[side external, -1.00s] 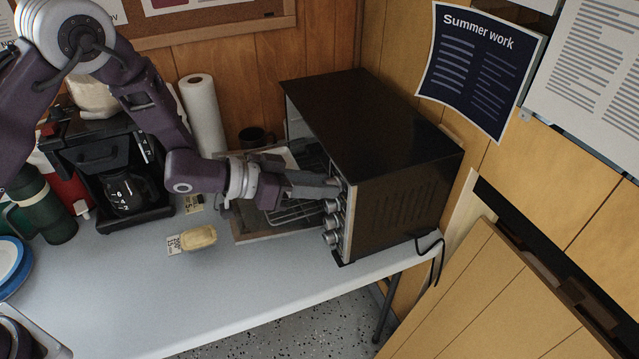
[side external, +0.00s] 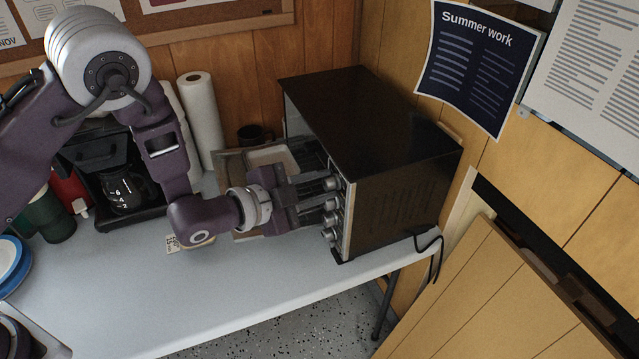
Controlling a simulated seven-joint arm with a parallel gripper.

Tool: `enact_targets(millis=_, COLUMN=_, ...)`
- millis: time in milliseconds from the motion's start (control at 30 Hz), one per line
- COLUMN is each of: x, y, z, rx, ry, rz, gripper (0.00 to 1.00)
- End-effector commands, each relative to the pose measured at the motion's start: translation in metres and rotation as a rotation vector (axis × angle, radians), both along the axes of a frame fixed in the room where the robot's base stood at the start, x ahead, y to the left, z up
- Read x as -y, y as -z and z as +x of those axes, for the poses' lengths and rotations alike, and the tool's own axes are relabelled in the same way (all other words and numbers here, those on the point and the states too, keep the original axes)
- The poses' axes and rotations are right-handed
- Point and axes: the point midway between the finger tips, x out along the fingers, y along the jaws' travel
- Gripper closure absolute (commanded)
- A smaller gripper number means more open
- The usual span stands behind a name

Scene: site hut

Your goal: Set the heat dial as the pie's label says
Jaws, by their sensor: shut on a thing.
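The dark toaster oven (side external: 400,130) stands at the right end of the table, with a column of several silver dials (side external: 329,236) on its front panel. My gripper (side external: 320,199) is at this panel, its fingers pointing right at the upper and middle dials. It is shut on one dial (side external: 331,204), which appears to be the second from the top; the fingers partly cover the view. The pie is mostly hidden behind my forearm. Its small label card (side external: 172,243) shows at the left of the arm, too small to read surely. The dial markings cannot be read.
The oven door (side external: 247,236) is lowered in front, with a pale tray (side external: 268,156) near the oven opening. A coffee maker (side external: 95,150), paper towel roll (side external: 202,120) and dark mug (side external: 253,135) stand behind. The table front (side external: 200,300) is clear.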

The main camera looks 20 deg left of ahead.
Motion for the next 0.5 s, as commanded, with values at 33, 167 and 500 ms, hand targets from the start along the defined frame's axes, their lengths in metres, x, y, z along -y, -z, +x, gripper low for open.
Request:
enact_targets(millis=33, x=0.0012, y=0.0008, z=-0.001, rx=0.03, ry=0.002, rz=0.031, gripper=1.0)
enact_targets(millis=167, x=0.0016, y=0.0017, z=-0.0016, rx=0.117, ry=0.002, rz=0.119, gripper=1.0)
enact_targets(millis=500, x=0.0024, y=0.0036, z=-0.0021, rx=0.328, ry=0.003, rz=0.327, gripper=1.0)
